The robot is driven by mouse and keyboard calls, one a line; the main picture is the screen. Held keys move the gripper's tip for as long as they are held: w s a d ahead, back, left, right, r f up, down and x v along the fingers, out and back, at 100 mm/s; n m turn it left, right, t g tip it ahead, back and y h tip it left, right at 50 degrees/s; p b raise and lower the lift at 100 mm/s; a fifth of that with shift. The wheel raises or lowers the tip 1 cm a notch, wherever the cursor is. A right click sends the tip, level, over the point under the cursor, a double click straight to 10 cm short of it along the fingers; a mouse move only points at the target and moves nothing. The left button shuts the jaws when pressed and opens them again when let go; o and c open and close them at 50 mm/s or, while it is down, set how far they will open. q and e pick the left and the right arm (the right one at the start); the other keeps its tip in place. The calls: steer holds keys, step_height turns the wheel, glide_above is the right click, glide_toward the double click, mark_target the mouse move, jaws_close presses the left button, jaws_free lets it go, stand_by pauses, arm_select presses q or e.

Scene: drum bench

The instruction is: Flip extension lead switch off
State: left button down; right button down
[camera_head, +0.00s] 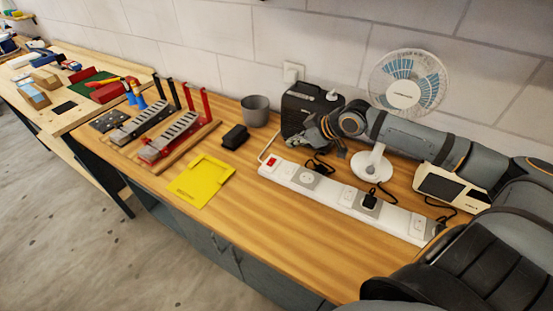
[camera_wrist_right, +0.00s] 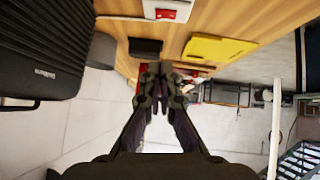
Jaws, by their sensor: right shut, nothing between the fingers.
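The white extension lead (camera_head: 335,197) lies along the bench, running from centre to lower right. Its red switch (camera_head: 272,162) is at the left end, and it also shows at the top of the right wrist view (camera_wrist_right: 165,14). I cannot tell the switch's position. My right gripper (camera_head: 297,142) is shut and empty, above the bench in front of the black box, near the switch end and apart from it. Its closed fingers also show in the right wrist view (camera_wrist_right: 160,72). My left gripper is not in view.
A black box (camera_head: 300,108) and a fan (camera_head: 408,82) stand behind the lead. Black plugs (camera_head: 369,201) with cables sit in it. A yellow plate (camera_head: 201,181), a small black block (camera_head: 235,137) and a grey cup (camera_head: 255,111) are left. Bare wood lies in front.

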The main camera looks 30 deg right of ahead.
glide_above(271, 162)
steer(key=s, duration=0.1)
steer(key=f, duration=0.4)
steer(key=d+f, duration=0.1)
steer(key=f, duration=0.2)
steer(key=shift+p, duration=0.3)
steer(key=f, duration=0.2)
steer(key=f+p, duration=0.1)
steer(key=shift+d+f, duration=0.2)
steer(key=shift+d, duration=0.05)
steer(key=shift+f, duration=0.25)
